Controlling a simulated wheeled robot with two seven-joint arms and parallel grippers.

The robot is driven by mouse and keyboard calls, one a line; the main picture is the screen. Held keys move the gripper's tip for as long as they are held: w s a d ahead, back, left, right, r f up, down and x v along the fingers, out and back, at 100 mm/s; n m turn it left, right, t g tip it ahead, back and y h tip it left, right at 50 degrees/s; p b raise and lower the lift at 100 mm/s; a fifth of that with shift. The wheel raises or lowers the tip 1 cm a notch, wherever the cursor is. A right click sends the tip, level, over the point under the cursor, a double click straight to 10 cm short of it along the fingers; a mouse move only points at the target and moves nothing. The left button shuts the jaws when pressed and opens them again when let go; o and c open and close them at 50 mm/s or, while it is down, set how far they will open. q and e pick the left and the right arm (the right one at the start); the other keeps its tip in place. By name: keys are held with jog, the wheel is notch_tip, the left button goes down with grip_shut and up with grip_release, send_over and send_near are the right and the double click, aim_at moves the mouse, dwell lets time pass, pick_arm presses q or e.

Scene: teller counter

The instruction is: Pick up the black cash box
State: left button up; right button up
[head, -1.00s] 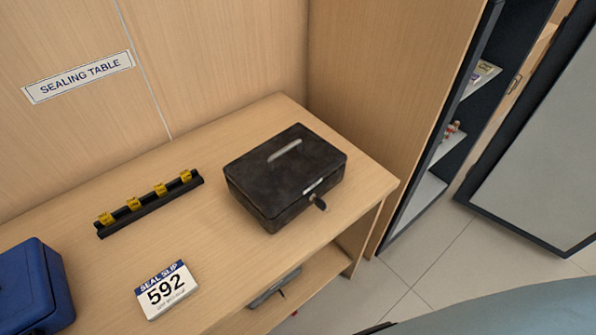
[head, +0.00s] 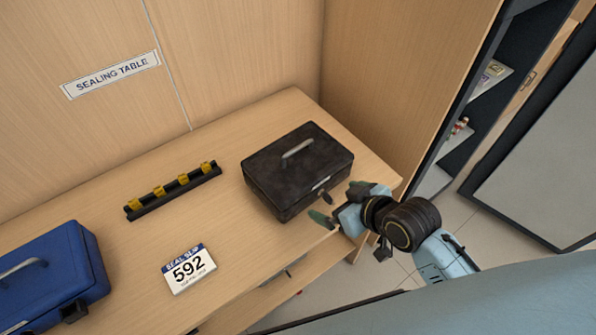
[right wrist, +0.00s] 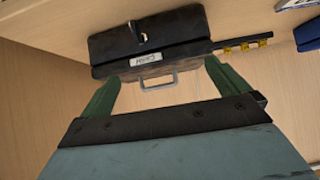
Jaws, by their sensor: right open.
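The black cash box (head: 298,172) sits shut on the wooden sealing table, with a silver handle (head: 298,148) on its lid and a key in its front lock. I cannot tell whether the fingers touch the box. My left gripper is not in view.
A blue cash box (head: 55,278) stands at the left of the table (head: 235,225). A black rack with yellow tags (head: 172,190) and a seal slip card reading 592 (head: 189,269) lie between the boxes. Wooden panels close the back and right side.

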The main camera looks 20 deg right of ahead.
aim_at(300, 149)
jog(key=w+t, duration=0.1)
jog(key=w, duration=0.3)
jog(key=w+a+t+y, duration=0.1)
jog(key=w, duration=0.3)
jog(key=w+a+r+t, duration=0.1)
jog(key=w, duration=0.3)
jog(key=shift+w+a+y+b, duration=0.1)
jog(key=shift+w+y+b, duration=0.2)
jog(key=shift+b, duration=0.1)
jog(key=shift+f+b+x, duration=0.15)
jog(key=shift+b+x, duration=0.1)
jog(key=shift+x, duration=1.2)
jog(key=shift+f+b+x, duration=0.1)
jog(key=shift+b+x, duration=0.1)
jog(key=shift+x, duration=1.25)
jog(key=shift+s, duration=0.1)
jog(key=c, duration=1.6)
jog(key=shift+w+r, duration=0.2)
jog(key=shift+r, duration=0.1)
jog(key=shift+c, duration=0.7)
jog(key=shift+r, duration=0.1)
